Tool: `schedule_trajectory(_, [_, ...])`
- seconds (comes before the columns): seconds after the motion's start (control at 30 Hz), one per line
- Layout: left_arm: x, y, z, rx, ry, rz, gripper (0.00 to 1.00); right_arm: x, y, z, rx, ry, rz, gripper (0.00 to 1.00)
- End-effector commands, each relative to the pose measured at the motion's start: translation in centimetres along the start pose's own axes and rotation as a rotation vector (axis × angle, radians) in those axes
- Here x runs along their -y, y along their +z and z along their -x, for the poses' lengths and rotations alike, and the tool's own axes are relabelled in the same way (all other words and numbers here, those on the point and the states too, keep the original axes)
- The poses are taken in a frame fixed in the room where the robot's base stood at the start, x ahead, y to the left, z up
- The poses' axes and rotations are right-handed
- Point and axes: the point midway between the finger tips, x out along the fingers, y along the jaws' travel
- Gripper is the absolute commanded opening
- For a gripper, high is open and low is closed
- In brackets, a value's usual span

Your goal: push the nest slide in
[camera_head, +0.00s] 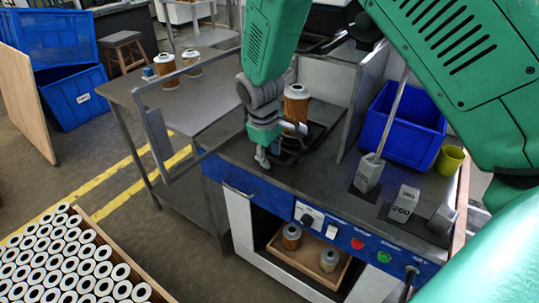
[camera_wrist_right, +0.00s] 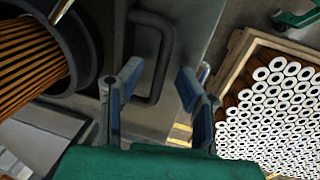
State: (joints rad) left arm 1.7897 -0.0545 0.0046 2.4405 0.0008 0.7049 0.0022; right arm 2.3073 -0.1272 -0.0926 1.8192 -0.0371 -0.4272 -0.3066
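A pleated brown filter cartridge (camera_head: 296,104) stands upright in the dark nest (camera_head: 288,150) on the bench top; the arm and gripper partly hide the nest. In the right wrist view the cartridge (camera_wrist_right: 28,62) sits inside the dark round nest wall (camera_wrist_right: 88,45). A dark U-shaped handle (camera_wrist_right: 168,50) is beside it, seen beyond the fingers. My right gripper (camera_head: 277,143) is at the near left side of the nest. Its fingers are apart with nothing between them, as the right wrist view (camera_wrist_right: 155,95) shows. I cannot tell whether it touches the nest. My left gripper is not in view.
A grey frame (camera_head: 152,125) stands left of the nest. A blue bin (camera_head: 405,125), grey blocks (camera_head: 403,203) and a yellow cup (camera_head: 449,160) are at the right. Below are the button panel (camera_head: 335,230) and a shelf tray (camera_head: 300,268). A crate of cartridges (camera_head: 70,262) stands lower left.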

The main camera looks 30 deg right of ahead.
Motion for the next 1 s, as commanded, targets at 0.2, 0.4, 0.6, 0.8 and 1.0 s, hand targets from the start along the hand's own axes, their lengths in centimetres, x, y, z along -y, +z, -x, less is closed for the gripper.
schedule_trajectory(0.2, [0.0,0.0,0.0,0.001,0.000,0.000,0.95,0.0,0.0,0.0,0.000,0.000,0.000,0.20])
schedule_trajectory(0.4, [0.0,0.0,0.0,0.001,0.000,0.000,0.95,0.0,0.0,0.0,0.001,0.000,0.000,0.00])
schedule_trajectory(0.6, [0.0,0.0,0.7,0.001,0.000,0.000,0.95,-1.5,-0.1,-0.1,0.000,-0.002,-0.002,0.00])
schedule_trajectory(0.8, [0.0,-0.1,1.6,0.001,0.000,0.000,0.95,-4.4,-0.2,-0.6,0.001,0.000,-0.001,0.00])
schedule_trajectory(1.0, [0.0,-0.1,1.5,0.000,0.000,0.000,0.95,-4.4,-0.1,-0.8,0.000,0.000,0.000,0.00])
